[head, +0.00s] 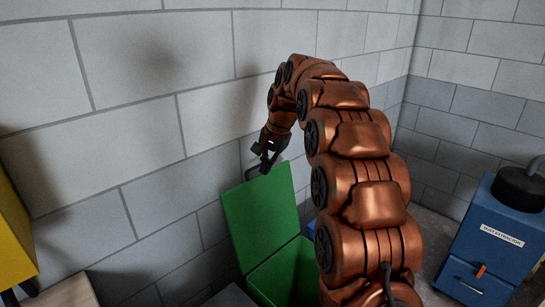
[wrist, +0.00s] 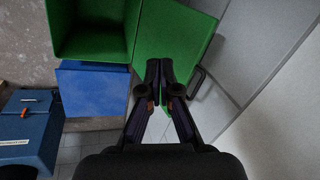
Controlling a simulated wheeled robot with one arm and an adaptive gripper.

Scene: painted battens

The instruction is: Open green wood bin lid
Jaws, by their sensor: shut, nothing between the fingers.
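The green bin (head: 283,276) stands low against the wall, its open top partly hidden by my arm. Its green lid (head: 260,215) is raised, standing up and tilted toward the wall. In the wrist view, the bin's hollow inside (wrist: 90,35) shows beside the lid (wrist: 180,35). A black bar handle (wrist: 200,83) is on the lid's outer edge. My gripper (head: 264,162) is at the lid's top edge. In the wrist view, the fingers of my gripper (wrist: 160,68) are together, empty, over the lid's edge and left of the handle. I cannot tell whether they touch the lid.
A blue dust extractor (head: 492,236) with a black top stands at the right. A blue box (wrist: 95,90) is beside the bin. A yellow object (head: 14,240) is at the left edge. Grey block walls close in behind the bin and at the right.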

